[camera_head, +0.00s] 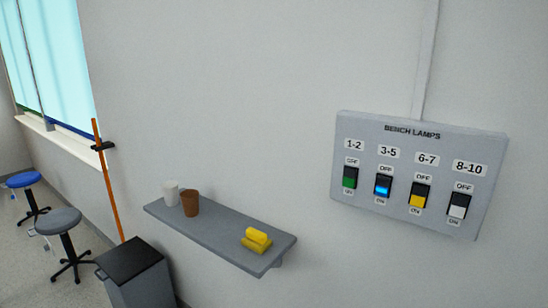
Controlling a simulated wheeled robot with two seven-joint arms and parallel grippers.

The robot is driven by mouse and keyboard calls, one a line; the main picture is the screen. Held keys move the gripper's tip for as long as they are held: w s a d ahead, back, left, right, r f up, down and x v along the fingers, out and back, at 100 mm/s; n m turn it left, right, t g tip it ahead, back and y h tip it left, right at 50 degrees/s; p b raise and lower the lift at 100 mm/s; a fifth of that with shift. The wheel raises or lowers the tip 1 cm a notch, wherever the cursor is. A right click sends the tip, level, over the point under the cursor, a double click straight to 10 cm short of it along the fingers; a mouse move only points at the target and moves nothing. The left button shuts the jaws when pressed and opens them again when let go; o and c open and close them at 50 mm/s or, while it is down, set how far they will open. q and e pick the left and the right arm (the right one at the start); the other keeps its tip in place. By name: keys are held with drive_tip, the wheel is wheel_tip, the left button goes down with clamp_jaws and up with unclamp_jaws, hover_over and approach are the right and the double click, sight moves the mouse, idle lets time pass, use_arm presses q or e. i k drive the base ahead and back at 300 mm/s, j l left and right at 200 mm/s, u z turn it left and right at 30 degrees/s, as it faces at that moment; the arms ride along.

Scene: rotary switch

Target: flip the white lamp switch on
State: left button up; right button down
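The white lamp switch (457,211) is the rightmost rocker on a grey wall panel (400,214) titled BENCH LAMPS. It sits under the label 8-10 (469,168), with OFF printed above it and ON below it. Its upper part looks dark and its lower part white. I cannot tell for sure which way it is tilted. To its left are a yellow switch (417,200) under 6-7, a blue switch (383,190) under 3-5 that looks lit, and a green switch (349,182) under 1-2. Neither of my grippers is in view.
A grey wall shelf (222,232) at lower centre holds a white cup (171,192), a brown cup (191,203) and a yellow object (256,240). A dark-topped bin (133,262), an orange pole (107,185) and two stools stand left. The space before the panel looks clear.

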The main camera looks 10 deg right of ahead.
sight(459, 204)
drive_tip(key=z, duration=1.2)
